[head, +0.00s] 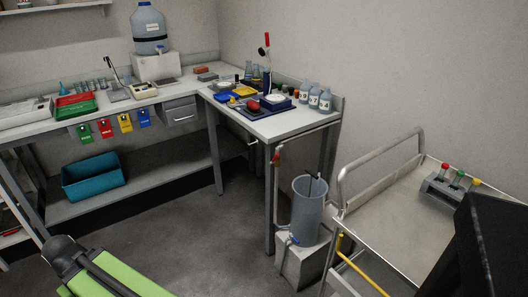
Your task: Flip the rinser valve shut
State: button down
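The rinser looks like a tall grey translucent cylinder (307,212) standing upright on a pale block (302,264) on the floor, beside the bench's right end. Dark thin items stick out of its top. A thin pipe (277,196) rises at its left, with a small orange-red part (278,156) near the top. A small blue part (294,241) sits low on the cylinder's front. I cannot tell which of these is the valve's lever, nor its position. No gripper fingers show.
A metal cart (400,215) with a tube rack (449,190) stands close right of the rinser. The corner bench (290,126) holds bottles and trays. A teal bin (93,177) sits on the lower shelf. Grey floor (195,245) is clear left of the rinser.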

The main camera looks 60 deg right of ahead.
aim_at(276, 156)
jog(key=i, duration=0.9)
